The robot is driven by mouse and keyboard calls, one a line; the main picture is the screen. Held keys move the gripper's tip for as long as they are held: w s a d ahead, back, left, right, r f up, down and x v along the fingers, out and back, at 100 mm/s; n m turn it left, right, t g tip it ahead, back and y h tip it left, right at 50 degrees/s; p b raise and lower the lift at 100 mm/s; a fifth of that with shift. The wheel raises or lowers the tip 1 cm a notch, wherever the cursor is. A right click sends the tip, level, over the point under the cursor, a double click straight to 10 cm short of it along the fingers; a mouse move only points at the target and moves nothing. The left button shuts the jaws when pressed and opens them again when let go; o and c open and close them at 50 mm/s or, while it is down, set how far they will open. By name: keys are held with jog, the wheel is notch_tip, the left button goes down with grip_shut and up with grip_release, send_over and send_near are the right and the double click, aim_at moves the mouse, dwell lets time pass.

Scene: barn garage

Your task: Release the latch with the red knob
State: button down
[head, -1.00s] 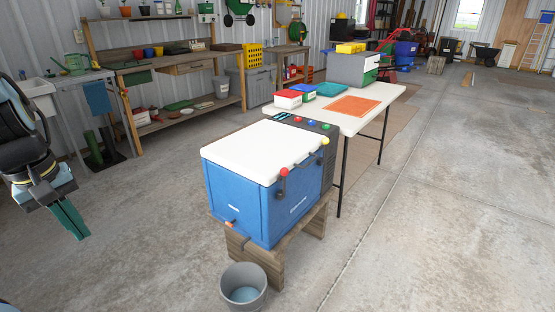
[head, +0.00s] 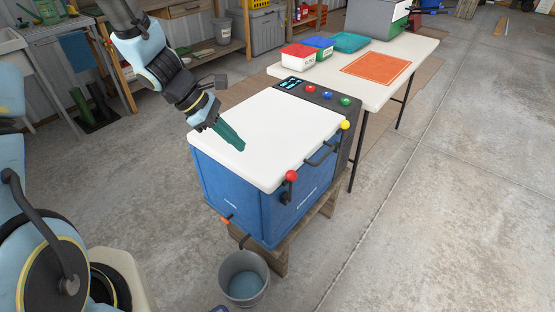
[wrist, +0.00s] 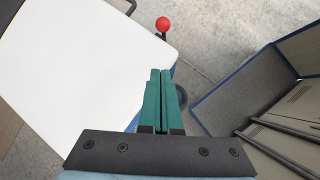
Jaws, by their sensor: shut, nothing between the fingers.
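A blue cooler (head: 240,196) with a white lid (head: 265,125) stands in the middle of the head view. A latch with a red knob (head: 291,176) is on its front right side, near the lid's near corner. The red knob (wrist: 163,24) also shows at the top of the wrist view, beyond the fingertips and apart from them. My gripper (head: 240,147) shows over the left part of the lid; I cannot tell its height above it. Its green fingers (wrist: 160,75) are together and empty.
A second latch has a yellow knob (head: 345,125), with a dark handle (head: 320,155) between the two. A grey bucket (head: 244,280) stands on the floor in front. A white table (head: 428,62) with boxes is behind. The floor to the right is clear.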

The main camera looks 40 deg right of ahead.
send_near(276, 177)
jog(key=f, duration=0.1)
jog(key=d+f, duration=0.1)
jog(key=f, duration=0.1)
jog(key=shift+s+d+f, duration=0.15)
jog(key=shift+d+f, duration=0.1)
jog(key=shift+f, duration=0.05)
jog(key=shift+s+d+f+p, duration=0.2)
jog(key=shift+s+d+f, duration=0.05)
jog(key=shift+s+d, duration=0.3)
jog(key=shift+s+d+f+p, duration=0.15)
jog(key=shift+s+d+f, duration=0.1)
jog(key=shift+s+d, duration=0.35)
jog(key=shift+s+d+f, duration=0.15)
jog(key=shift+s+d, duration=0.05)
jog(key=shift+d, duration=0.3)
